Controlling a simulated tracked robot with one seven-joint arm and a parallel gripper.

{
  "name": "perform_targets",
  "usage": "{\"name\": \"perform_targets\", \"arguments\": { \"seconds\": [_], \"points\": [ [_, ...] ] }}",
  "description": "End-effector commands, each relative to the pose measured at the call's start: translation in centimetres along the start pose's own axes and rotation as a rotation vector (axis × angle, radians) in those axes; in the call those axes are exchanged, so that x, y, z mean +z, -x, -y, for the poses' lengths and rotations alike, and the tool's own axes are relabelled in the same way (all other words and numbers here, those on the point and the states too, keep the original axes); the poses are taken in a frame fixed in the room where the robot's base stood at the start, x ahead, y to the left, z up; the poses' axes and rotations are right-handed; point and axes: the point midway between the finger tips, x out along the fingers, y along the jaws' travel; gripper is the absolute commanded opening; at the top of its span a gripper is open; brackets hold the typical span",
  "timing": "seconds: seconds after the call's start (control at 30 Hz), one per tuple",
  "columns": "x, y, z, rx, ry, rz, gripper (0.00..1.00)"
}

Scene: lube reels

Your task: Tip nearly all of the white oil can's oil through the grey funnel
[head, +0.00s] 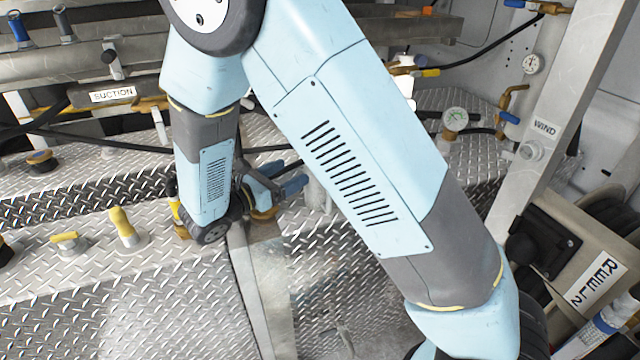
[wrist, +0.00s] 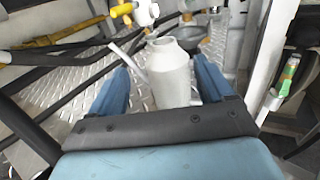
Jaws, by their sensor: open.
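The white oil can (wrist: 167,78) stands upright in the wrist view, with a narrow neck and a thin spout slanting up to the left. My gripper (wrist: 162,82) is open, one blue finger on each side of the can's body. A gap shows at the left finger; I cannot tell whether the right finger touches. In the head view my gripper (head: 280,184) is low behind my arm, and a pale cylinder beside its fingers, partly hidden by my arm, looks like the can (head: 318,192). A grey rounded shape behind the can may be the grey funnel (wrist: 213,46), mostly hidden.
Black hoses (wrist: 62,88) and a yellow bar cross the left of the wrist view.

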Motion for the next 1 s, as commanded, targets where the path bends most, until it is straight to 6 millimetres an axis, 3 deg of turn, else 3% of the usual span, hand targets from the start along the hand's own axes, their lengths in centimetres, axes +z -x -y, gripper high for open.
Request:
{"name": "perform_targets", "arguments": {
  "seconds": [0.3, 0.67, 1.0],
  "points": [
    [0.0, -5.3, 0.1, -0.004, 0.000, -0.001, 0.81],
    [0.1, -7.4, 0.3, -0.004, 0.000, -0.002, 0.81],
    [0.2, -11.5, 0.7, -0.005, -0.001, -0.002, 0.81]
  ]
}}
